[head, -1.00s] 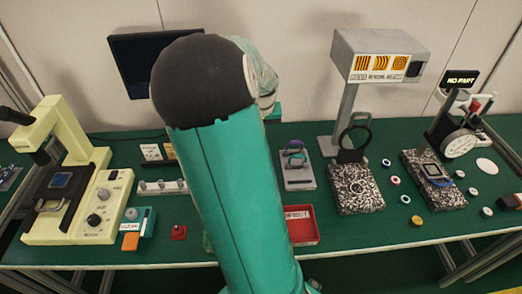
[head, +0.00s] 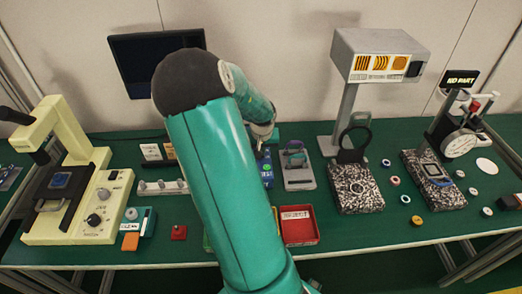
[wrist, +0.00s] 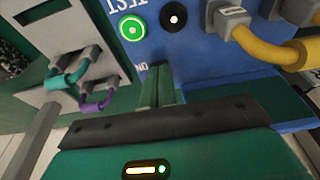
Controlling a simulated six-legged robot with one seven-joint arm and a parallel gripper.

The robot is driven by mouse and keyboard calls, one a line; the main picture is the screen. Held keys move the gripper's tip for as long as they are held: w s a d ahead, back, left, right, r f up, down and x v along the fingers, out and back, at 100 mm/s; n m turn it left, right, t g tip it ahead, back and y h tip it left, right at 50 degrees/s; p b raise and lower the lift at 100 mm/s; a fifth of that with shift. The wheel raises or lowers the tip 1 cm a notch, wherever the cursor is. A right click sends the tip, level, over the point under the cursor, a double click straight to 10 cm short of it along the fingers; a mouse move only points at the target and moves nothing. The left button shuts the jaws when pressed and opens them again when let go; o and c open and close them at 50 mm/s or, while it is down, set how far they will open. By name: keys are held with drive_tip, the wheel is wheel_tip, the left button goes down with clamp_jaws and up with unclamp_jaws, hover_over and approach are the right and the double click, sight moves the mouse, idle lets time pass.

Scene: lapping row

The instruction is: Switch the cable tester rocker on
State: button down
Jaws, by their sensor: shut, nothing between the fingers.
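The cable tester (wrist: 190,50) is a blue box with upside-down white lettering in the wrist view. Its face carries a green-lit round button or lamp (wrist: 131,27), a black round socket or knob with a white centre (wrist: 173,18), and a yellow cable (wrist: 262,45) in grey plugs. In the head view a blue part of the tester (head: 266,172) shows just right of my arm. My gripper (wrist: 160,90) is shut and empty, its fingertips against or just over the tester face beside a white "ON" mark. The rocker is not clearly visible; the fingers may hide it.
A grey fixture (wrist: 70,75) with teal and purple loops stands close to the left of the gripper in the wrist view. In the head view a red tray (head: 299,226) lies in front, and a grey machine on a post (head: 378,62) stands right.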

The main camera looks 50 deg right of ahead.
drive_tip(key=shift+f, duration=0.1)
drive_tip(key=shift+s+f, duration=0.15)
drive_tip(key=shift+f, duration=0.1)
drive_tip(key=shift+a, duration=0.1)
drive_tip(key=shift+r, duration=0.15)
drive_tip(key=shift+w+d+r, duration=0.3)
drive_tip(key=shift+w+d, duration=0.25)
drive_tip(key=shift+r, duration=0.3)
drive_tip(key=v, duration=0.4)
drive_tip(key=shift+w+d+r, duration=0.15)
drive_tip(key=s+a+r, duration=0.3)
drive_tip(key=r, duration=0.5)
drive_tip(key=shift+a, duration=0.15)
